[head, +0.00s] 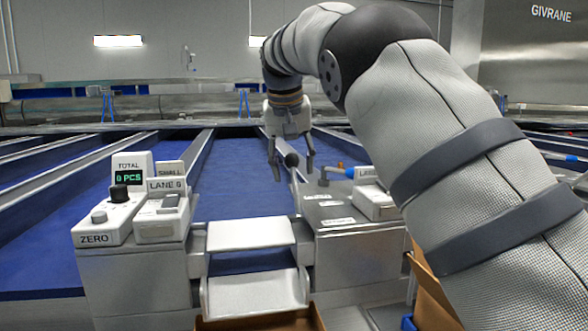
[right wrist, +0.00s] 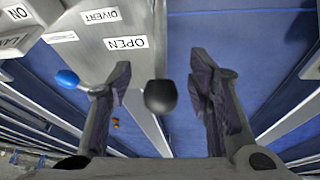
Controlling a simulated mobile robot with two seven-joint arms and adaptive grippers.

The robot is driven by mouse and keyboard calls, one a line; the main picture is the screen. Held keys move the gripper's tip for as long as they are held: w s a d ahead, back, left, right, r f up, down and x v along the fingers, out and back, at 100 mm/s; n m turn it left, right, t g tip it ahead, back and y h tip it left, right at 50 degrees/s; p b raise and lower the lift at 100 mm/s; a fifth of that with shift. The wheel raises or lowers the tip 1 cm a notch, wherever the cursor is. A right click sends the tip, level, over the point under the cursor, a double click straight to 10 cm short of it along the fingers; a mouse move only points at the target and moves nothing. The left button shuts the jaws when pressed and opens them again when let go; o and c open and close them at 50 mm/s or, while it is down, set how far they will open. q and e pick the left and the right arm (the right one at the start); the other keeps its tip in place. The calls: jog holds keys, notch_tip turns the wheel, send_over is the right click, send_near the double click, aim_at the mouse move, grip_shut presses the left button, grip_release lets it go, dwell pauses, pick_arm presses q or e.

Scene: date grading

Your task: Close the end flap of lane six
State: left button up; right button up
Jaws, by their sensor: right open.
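My right gripper (head: 293,177) is open, pointing down over the right side of the lane end. A black ball knob (head: 291,160) shows between its fingers. In the right wrist view the knob (right wrist: 160,97) sits between the open fingers (right wrist: 161,72), with a gap on both sides. The metal housing (right wrist: 90,40) beside it carries labels reading OPEN and DIVERT. At the lane six end, a white upper plate (head: 250,233) and a lower, sloping white plate (head: 256,292) show; I cannot tell which is the end flap. My left gripper is not in view.
A blue-handled lever (head: 337,170) stands right of the knob. Left are the LANE 6 switch box (head: 160,222) and a counter (head: 130,178) reading 0 PCS. A cardboard box (head: 262,322) is below the plates. The blue lane belt (head: 243,180) looks empty.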

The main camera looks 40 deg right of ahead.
jog(key=shift+x, duration=0.85)
jog(key=shift+w, duration=0.1)
grip_shut()
